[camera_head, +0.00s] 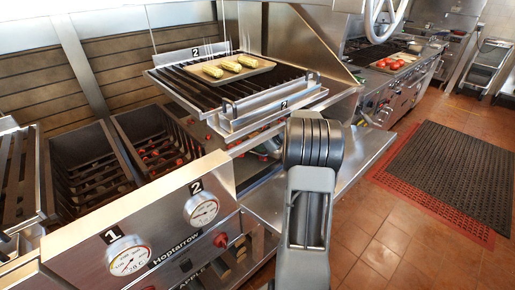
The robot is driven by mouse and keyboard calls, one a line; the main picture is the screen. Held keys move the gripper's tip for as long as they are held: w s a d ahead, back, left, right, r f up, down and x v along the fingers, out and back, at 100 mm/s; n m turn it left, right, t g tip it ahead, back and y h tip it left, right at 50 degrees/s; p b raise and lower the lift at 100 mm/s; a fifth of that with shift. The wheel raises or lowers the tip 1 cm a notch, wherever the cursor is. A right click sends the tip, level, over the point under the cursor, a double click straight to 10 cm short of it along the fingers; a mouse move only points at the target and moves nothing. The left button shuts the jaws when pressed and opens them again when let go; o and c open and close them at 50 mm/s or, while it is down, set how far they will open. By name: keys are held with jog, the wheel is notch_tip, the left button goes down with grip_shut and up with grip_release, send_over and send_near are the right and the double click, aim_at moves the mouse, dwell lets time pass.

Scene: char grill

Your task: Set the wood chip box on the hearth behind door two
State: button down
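A box marked "APPLE" (194,273) shows low at the front, below the gauge panel, partly cut off by the bottom edge. What look like wood chips (236,252) show beside the lettering. I cannot tell what it rests on. The gauge panel (150,233) has a gauge marked 1 at left and one marked 2 at right.
A tray of corn (261,70) lies on the raised grate. More cooking equipment stands behind. A dark mat (460,165) covers open tiled floor at right.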

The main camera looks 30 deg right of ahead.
jog(key=shift+x, duration=0.95)
jog(key=shift+f, duration=0.2)
jog(key=c, duration=1.3)
grip_release()
jog(key=shift+r, duration=0.1)
jog(key=shift+s+r, duration=0.1)
jog(key=shift+r, duration=0.15)
jog(key=v, duration=0.7)
jog(key=shift+s+d, duration=0.1)
jog(key=shift+d, duration=0.05)
